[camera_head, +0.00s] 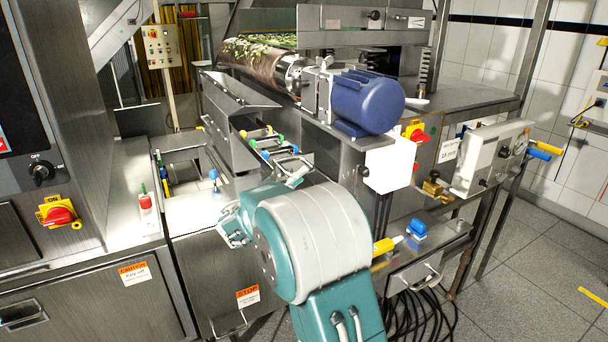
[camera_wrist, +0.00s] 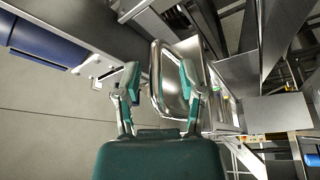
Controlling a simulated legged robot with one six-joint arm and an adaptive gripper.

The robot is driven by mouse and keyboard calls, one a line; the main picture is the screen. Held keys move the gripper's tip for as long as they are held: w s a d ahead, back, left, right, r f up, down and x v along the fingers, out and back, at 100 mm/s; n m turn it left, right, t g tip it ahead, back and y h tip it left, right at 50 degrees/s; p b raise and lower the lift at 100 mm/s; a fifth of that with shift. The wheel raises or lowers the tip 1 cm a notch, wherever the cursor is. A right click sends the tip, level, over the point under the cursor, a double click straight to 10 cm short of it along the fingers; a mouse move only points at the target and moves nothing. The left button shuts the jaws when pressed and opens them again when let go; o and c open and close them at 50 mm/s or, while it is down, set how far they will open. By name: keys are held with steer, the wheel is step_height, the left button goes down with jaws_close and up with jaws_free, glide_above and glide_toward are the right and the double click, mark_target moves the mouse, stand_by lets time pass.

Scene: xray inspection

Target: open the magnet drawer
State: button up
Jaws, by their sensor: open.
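In the wrist view my gripper (camera_wrist: 160,78) is open, its two teal and grey fingers apart. A shiny rounded metal loop, which looks like a handle (camera_wrist: 157,92), shows between and behind the fingers, partly covered by the right one. I cannot tell whether they touch. I cannot tell for sure which part is the magnet drawer.
A blue motor (camera_head: 367,98) and a white box (camera_head: 389,162) stand right of my arm. A steel cabinet (camera_head: 85,305) with a red-yellow switch (camera_head: 58,213) is at left. A lower steel ledge (camera_head: 405,245) and black cables (camera_head: 425,315) lie at right. Tiled floor (camera_head: 535,270) is open at far right.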

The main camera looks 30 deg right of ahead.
steer(key=v, duration=1)
steer(key=shift+f, duration=0.15)
steer(key=shift+d, duration=0.1)
steer(key=s+d+g+y, duration=0.2)
steer(key=s+g+y, duration=0.15)
steer(key=s, duration=0.55)
steer(key=s+d+g+y, duration=0.3)
steer(key=s+y, duration=0.2)
steer(key=s, duration=0.4)
steer(key=s+a+f+n+t+y, duration=0.2)
steer(key=s+a+t+y, duration=0.2)
steer(key=s+a+y, duration=0.6)
steer(key=shift+s+a+f+t, duration=0.35)
steer(key=shift+s+a, duration=0.5)
steer(key=shift+s, duration=0.25)
